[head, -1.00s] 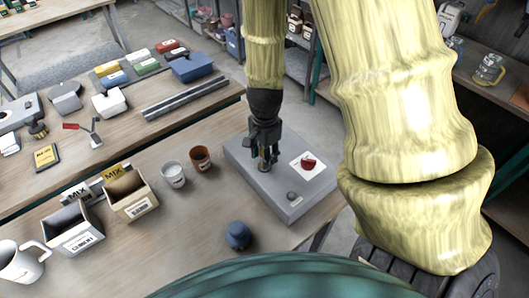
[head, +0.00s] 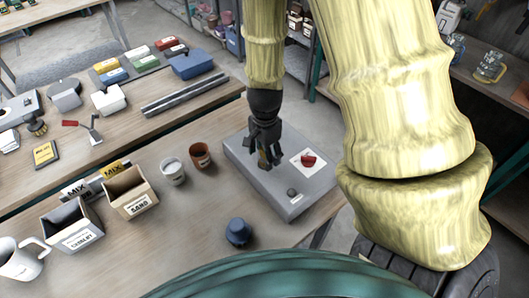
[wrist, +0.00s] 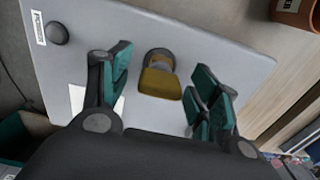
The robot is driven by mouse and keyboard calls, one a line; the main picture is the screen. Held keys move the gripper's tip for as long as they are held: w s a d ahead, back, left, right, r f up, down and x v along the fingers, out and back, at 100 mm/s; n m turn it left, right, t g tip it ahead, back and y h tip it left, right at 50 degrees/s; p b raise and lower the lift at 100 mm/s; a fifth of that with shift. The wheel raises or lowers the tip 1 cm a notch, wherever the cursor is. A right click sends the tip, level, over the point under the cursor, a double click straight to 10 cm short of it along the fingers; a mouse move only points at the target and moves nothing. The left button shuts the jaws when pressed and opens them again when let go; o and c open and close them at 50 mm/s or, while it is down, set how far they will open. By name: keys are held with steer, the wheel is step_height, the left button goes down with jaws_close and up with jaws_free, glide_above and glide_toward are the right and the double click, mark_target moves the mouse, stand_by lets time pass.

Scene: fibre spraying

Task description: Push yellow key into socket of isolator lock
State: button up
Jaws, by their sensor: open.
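The yellow key (wrist: 160,84) shows in the wrist view between the fingers of my gripper (wrist: 163,88), which is open with a gap on both sides of it. The key's far end meets a dark round fitting (wrist: 159,56) on the grey panel; how deep it sits cannot be told. In the head view my gripper (head: 267,158) hangs low over the grey panel (head: 290,207), and the key (head: 262,160) is mostly hidden by the fingers. A red part (head: 308,161) on a white plate lies right of the gripper.
A dark round knob (head: 292,193) sits on the panel's front part. A white cup (head: 173,172) and a brown cup (head: 200,155) stand left of the panel. A blue item (head: 238,232) stands in front. Open boxes (head: 129,199) stand farther left.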

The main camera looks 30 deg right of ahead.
step_height(320, 180, up, 12)
stand_by(0.9)
steer(key=shift+s+f, duration=0.1)
steer(key=shift+s, duration=0.05)
stand_by(0.4)
